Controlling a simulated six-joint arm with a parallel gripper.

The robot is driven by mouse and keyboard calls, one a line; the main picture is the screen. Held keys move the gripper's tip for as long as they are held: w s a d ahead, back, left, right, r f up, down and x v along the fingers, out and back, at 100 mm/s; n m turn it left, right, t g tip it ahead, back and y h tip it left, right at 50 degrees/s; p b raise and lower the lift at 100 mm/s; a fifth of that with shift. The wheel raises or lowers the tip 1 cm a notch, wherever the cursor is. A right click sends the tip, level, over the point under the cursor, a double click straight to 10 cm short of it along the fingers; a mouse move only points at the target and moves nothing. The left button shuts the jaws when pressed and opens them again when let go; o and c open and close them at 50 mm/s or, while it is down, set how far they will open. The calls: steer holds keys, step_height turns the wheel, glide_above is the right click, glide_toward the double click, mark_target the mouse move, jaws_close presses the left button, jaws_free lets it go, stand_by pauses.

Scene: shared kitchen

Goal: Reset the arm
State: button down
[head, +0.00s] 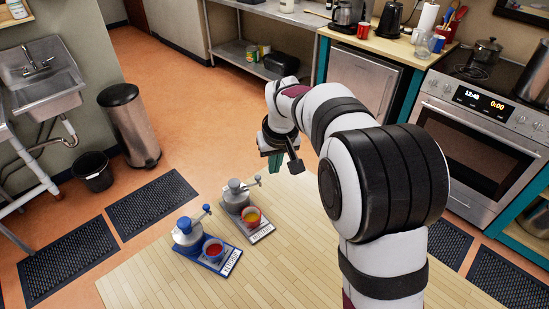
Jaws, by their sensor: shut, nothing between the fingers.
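My gripper (275,163) hangs in the air in the middle of the head view, at the end of my white and black arm. It is shut and empty, with its fingers partly hidden behind the wrist. In the picture it is right of and above a grey grinder (236,194) on a grey labelled tray, apart from it. A blue grinder (187,232) stands on a blue labelled tray (232,262) further left and nearer.
An orange-yellow cup (251,216) and a red cup (213,250) stand by the grinders. The wooden tabletop (290,262) is otherwise clear. Beyond are a bin (130,125), sink (45,75), oven (482,140) and a counter with a coffee maker (348,15).

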steer(key=s+d+r+m+g, duration=0.1)
steer(key=s+d+r+m, duration=0.15)
steer(key=s, duration=0.65)
steer(key=s+d+r+m+g, duration=0.15)
steer(key=s+d, duration=0.25)
steer(key=s, duration=0.6)
steer(key=s+d+f+m, duration=0.1)
steer(key=s+m, duration=0.4)
steer(key=s, duration=1.1)
steer(key=shift+s+f+g+y, duration=0.15)
steer(key=shift+f+g+y, duration=0.25)
steer(key=shift+f, duration=0.25)
